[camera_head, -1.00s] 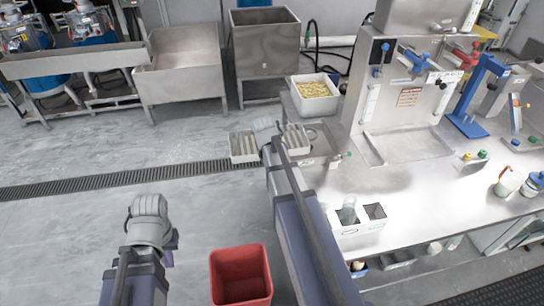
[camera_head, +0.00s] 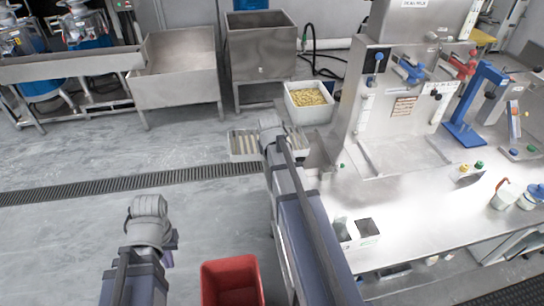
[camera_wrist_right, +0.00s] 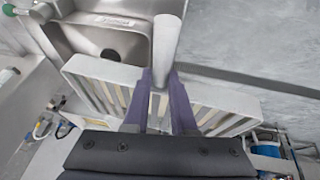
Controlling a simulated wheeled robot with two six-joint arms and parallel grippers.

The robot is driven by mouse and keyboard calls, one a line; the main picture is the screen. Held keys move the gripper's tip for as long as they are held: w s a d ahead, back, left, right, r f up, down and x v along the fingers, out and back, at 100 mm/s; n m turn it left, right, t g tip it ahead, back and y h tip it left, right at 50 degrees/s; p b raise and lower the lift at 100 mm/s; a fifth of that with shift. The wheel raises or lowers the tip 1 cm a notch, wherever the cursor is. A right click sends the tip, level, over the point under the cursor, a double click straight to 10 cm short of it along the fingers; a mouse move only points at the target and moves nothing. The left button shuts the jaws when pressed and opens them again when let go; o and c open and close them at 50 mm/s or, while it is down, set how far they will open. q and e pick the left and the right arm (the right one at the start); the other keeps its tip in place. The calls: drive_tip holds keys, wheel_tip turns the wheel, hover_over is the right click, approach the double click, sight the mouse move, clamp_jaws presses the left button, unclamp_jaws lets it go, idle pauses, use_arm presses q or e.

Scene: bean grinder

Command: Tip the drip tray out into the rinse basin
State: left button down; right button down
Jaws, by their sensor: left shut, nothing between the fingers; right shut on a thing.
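The drip tray (camera_head: 241,146) is a pale shallow tray with slats, at the end of my right arm in the head view. In the right wrist view my right gripper (camera_wrist_right: 160,82) is shut on the drip tray (camera_wrist_right: 225,100) near its middle. A pale cylinder beyond the fingers covers part of the tray. The rinse basin (camera_wrist_right: 110,42) is a steel sink just past the tray's left half in that view. My left gripper (camera_head: 150,215) is shut and empty over the floor at lower left; its fingertips are mostly hidden.
A white crate of yellow pieces (camera_head: 309,104) stands behind the tray. A red bin (camera_head: 232,282) is on the floor in front. The floor at left is clear.

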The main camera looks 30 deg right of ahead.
drive_tip(key=shift+d+r+t+y+p, duration=0.15)
drive_tip(key=shift+r+y+p, duration=0.35)
drive_tip(key=shift+r+p, duration=0.2)
drive_tip(key=shift+d+r+t+y+p, duration=0.1)
drive_tip(key=shift+r+t+y+p, duration=0.05)
drive_tip(key=shift+r+y+p, duration=0.55)
drive_tip(key=shift+r+m, duration=0.1)
drive_tip(key=shift+m, duration=0.2)
drive_tip(key=shift+s+y+b, duration=0.1)
drive_tip(key=shift+y+b, duration=0.25)
drive_tip(key=shift+y, duration=0.05)
drive_tip(key=shift+t, duration=0.3)
drive_tip(key=shift+d+r+p, duration=0.15)
drive_tip(key=shift+r+p, duration=0.25)
drive_tip(key=shift+f, duration=0.1)
